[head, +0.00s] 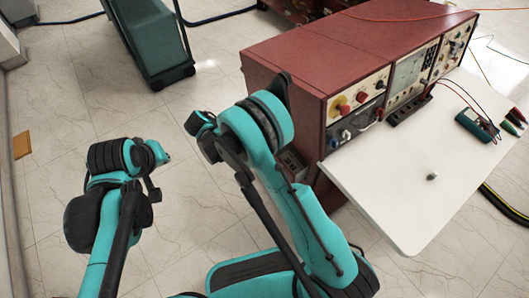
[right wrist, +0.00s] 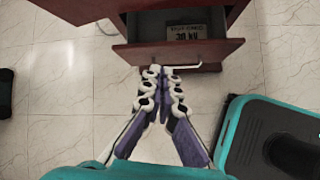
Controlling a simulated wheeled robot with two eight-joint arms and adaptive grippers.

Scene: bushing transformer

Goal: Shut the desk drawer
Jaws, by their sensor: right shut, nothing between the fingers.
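The desk drawer (right wrist: 135,54) shows in the right wrist view, pulled out from the red-brown desk (right wrist: 85,8). Its inside is visible, with a labelled box reading 30 kV (right wrist: 187,31) in it. A light bar handle (right wrist: 195,68) is on the drawer front. My right gripper (right wrist: 160,72) is shut and empty, its fingertips close to the drawer front, left of the handle's middle; I cannot tell whether they touch. In the head view my right arm hides most of the drawer area. My left arm is at the left; its fingers cannot be made out.
The red console (head: 300,55) with knobs stands on the desk, beside a white tabletop (head: 385,190). A multimeter (head: 477,124) and a small grey object (head: 431,177) lie on it. A green wheeled cabinet (head: 150,40) stands at the back.

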